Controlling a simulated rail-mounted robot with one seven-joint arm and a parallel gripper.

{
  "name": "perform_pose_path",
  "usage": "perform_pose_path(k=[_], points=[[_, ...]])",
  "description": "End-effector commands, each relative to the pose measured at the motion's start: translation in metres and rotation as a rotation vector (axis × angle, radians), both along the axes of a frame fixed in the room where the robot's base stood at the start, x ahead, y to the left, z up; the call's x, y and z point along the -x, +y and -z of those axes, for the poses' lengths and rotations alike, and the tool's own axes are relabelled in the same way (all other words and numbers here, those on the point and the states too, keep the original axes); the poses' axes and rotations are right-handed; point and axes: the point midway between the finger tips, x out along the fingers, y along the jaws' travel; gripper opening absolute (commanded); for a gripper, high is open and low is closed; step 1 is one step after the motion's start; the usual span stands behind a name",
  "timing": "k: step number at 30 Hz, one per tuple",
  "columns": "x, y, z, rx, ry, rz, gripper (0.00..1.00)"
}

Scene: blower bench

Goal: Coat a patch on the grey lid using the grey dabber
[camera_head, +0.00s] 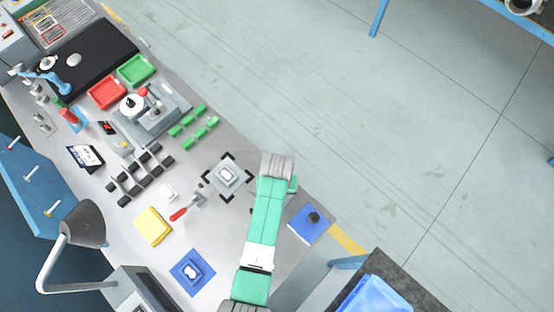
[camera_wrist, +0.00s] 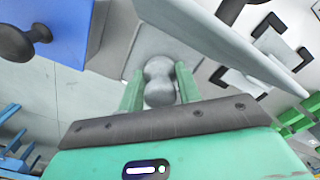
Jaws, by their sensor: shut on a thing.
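The grey lid (camera_head: 217,182) lies flat on the bench inside black corner marks, with a pale rounded shape at its middle. My gripper (camera_head: 278,165) is just right of the lid in the head view and covers what is beneath it. In the wrist view, my green fingers (camera_wrist: 160,88) are shut on the rounded grey handle of the dabber (camera_wrist: 159,72). A grey square surface shows behind the handle; whether the dabber touches it I cannot tell. A slanted grey plate (camera_wrist: 220,42) crosses in front of the lid area, where the black corner marks partly show.
A blue square with a black knob (camera_head: 313,218) is right of my arm; another with a white knob (camera_head: 191,272) is at lower left. A red-handled tool (camera_head: 184,212) and a yellow square (camera_head: 153,227) lie left. Several green blocks (camera_head: 195,121) stand beyond the lid.

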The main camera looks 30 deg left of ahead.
Motion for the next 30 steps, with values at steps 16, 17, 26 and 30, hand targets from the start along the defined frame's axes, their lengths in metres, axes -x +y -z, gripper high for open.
perform_pose_path(k=[16,17,26,30], points=[[0.001,0.000,-0.038,0.000,0.001,0.000,0.16],[0.001,0.000,-0.041,0.000,0.001,0.000,0.16],[0.000,0.000,-0.069,0.000,0.001,0.000,0.16],[0.000,0.000,-0.071,0.000,0.001,0.000,0.16]])
